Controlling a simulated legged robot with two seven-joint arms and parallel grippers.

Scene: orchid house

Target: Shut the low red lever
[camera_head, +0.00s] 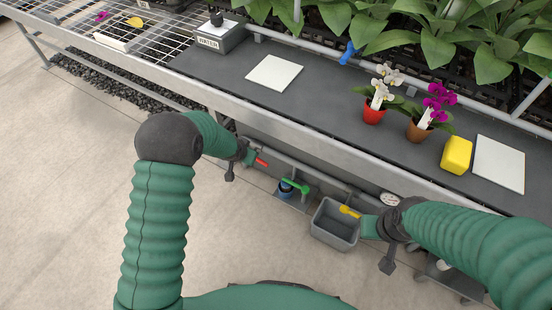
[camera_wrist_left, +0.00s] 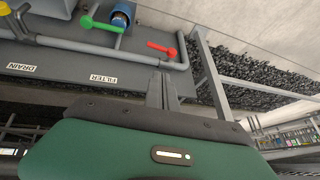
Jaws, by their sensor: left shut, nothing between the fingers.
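The low red lever (camera_head: 262,162) is on the pipework under the bench. It also shows in the left wrist view (camera_wrist_left: 158,46), beside the grey pipe elbow and roughly in line with the long pipe run. Whether its valve is open or shut I cannot tell. My left gripper (camera_head: 250,157) is close to the red lever in the head view. In the left wrist view its fingers (camera_wrist_left: 161,92) are together, empty, and apart from the lever. My right gripper (camera_head: 369,227) is near the yellow lever (camera_head: 349,211); its fingers are too small to read.
A green lever (camera_head: 295,187) sits between the red and yellow ones, by a blue fitting (camera_wrist_left: 121,15). A grey bin (camera_head: 334,224) stands below. The bench's front rail (camera_head: 290,137) overhangs the pipes. FILTER (camera_wrist_left: 103,79) and DRAIN labels mark the panel. Open floor lies in front.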

